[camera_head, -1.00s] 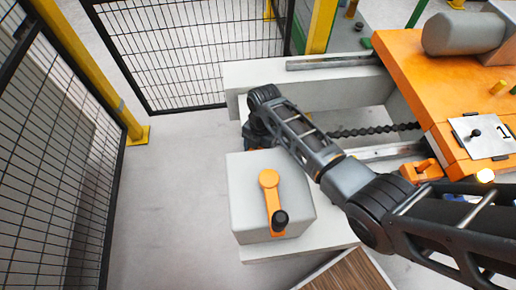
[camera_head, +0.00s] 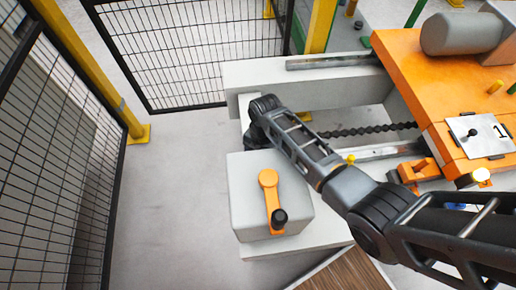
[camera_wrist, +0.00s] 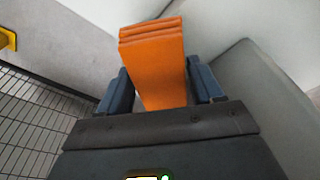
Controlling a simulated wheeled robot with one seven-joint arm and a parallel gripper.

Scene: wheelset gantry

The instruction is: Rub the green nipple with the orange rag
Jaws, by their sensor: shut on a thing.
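In the wrist view my gripper (camera_wrist: 155,88) is shut on the orange rag (camera_wrist: 155,60), a folded orange block that stands out past the fingers. Beyond it are a pale wall face and, to the right, a grey block face. In the head view the end of my arm reaches down behind the grey box, between it and the white beam, so the fingers and the rag are hidden there. I cannot make out the green nipple in either view.
A grey box (camera_head: 245,205) with an orange lever (camera_head: 270,200) stands close to my wrist. A white beam (camera_head: 250,75) lies behind. An orange machine (camera_head: 425,75) is at the right. Black mesh fence (camera_head: 50,160) stands at the left, with clear floor before it.

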